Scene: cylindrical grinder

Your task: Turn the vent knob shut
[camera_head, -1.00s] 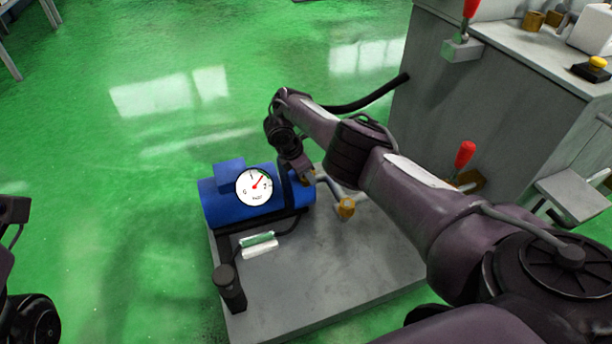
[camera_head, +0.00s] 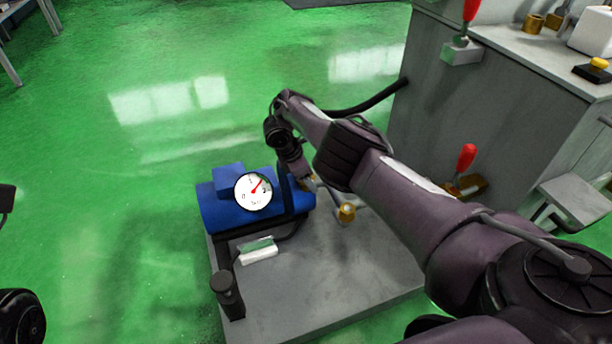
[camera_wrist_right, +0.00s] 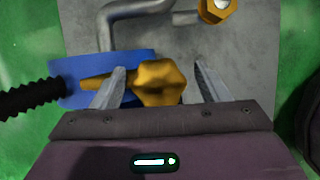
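The vent knob, a brass lobed knob (camera_wrist_right: 160,83), sits between the two fingers of my right gripper (camera_wrist_right: 160,80) in the right wrist view. The fingers are apart, one on each side, with a narrow gap visible on both sides. In the head view my right gripper (camera_head: 306,184) is at the right end of a blue tank (camera_head: 225,212), and the knob is hidden or too small to make out there. A round white gauge (camera_head: 253,191) with a red needle faces up on the tank. Only dark parts of my left arm show at the left edge; its gripper is not seen.
The tank stands on a grey plate (camera_head: 330,270). A second brass fitting (camera_head: 346,213) on a bent pipe is right of the tank; it also shows in the wrist view (camera_wrist_right: 217,10). A black post (camera_head: 228,290) stands in front. A grey machine cabinet (camera_head: 450,120) with red-handled levers is at right.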

